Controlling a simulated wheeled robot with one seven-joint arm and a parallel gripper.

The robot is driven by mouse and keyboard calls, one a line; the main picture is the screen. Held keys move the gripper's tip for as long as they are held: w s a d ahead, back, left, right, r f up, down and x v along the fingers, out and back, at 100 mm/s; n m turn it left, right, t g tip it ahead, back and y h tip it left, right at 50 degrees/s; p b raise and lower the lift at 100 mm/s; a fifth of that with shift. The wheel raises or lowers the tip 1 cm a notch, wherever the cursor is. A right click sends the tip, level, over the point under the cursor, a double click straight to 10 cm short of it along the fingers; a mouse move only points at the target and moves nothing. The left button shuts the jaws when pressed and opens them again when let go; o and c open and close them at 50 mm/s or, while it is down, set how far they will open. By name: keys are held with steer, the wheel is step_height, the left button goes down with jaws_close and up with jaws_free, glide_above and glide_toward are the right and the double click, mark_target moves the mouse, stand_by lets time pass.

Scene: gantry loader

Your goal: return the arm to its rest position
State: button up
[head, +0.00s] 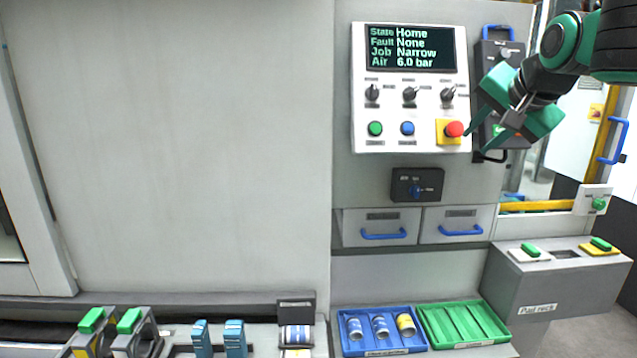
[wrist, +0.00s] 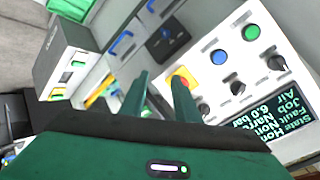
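My gripper (head: 477,142) is at the upper right of the head view, in front of the right edge of the control panel (head: 362,140). Its fingertips are just right of the red button (head: 454,129) on its yellow plate; whether they touch anything cannot be told. In the wrist view the two green fingers (wrist: 160,78) stand apart with nothing between them, so the gripper is open and empty. There the right finger partly covers the yellow plate (wrist: 181,77). The panel screen (head: 411,48) reads State Home, Fault None, Job Narrow, Air 6.0 bar.
A dark box with a blue handle (head: 497,33) hangs behind my gripper. Below are two drawers (head: 380,228), a blue tray (head: 383,351) with several cans, an empty green tray (head: 463,325) and a grey pad rack (head: 545,285). The wide grey panel (head: 180,140) at left is clear.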

steer(key=s+d+f+n+g, duration=0.1)
steer(key=s+d+f+g, duration=0.3)
steer(key=s+f, duration=0.75)
steer(key=s+d+f+n+g, duration=0.2)
steer(key=s+d+f+g, duration=0.25)
steer(key=s+f, duration=0.7)
steer(key=s+a+f+n+g, duration=0.1)
steer(key=s+f+g, duration=0.1)
steer(key=s+f, duration=0.6)
steer(key=shift+s+a+f+y, duration=0.2)
steer(key=shift+s+y, duration=0.2)
steer(key=shift+s, duration=0.55)
